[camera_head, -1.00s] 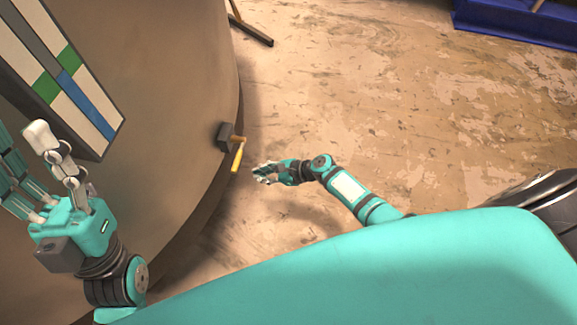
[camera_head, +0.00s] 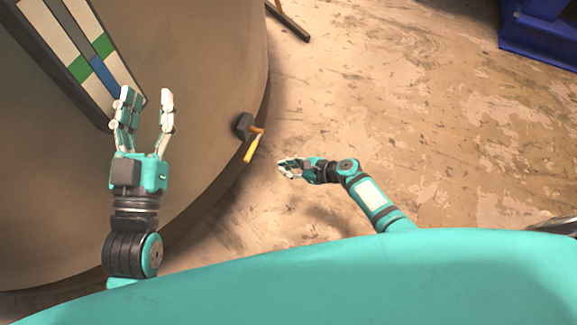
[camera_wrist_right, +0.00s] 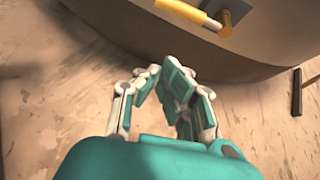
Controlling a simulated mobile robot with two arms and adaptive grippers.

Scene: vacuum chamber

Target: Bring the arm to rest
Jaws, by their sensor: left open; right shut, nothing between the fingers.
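My left gripper (camera_head: 146,115) is in the head view at the left, open and empty, fingers pointing up the picture. It is in front of the curved brown wall and just below the panel with white, green and blue blocks. My right gripper (camera_head: 287,167) is low in the middle of the head view, its fingers closed together with nothing in them. In the right wrist view the right gripper (camera_wrist_right: 160,80) shows its fingertips meeting, with bare floor behind and the curved wall beyond. It is apart from the yellow handle.
A yellow handle (camera_head: 252,148) on a dark mount sticks out from the curved brown wall (camera_head: 215,60); it also shows in the right wrist view (camera_wrist_right: 185,12). The block panel (camera_head: 75,45) is at upper left. A blue base (camera_head: 540,35) stands at upper right.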

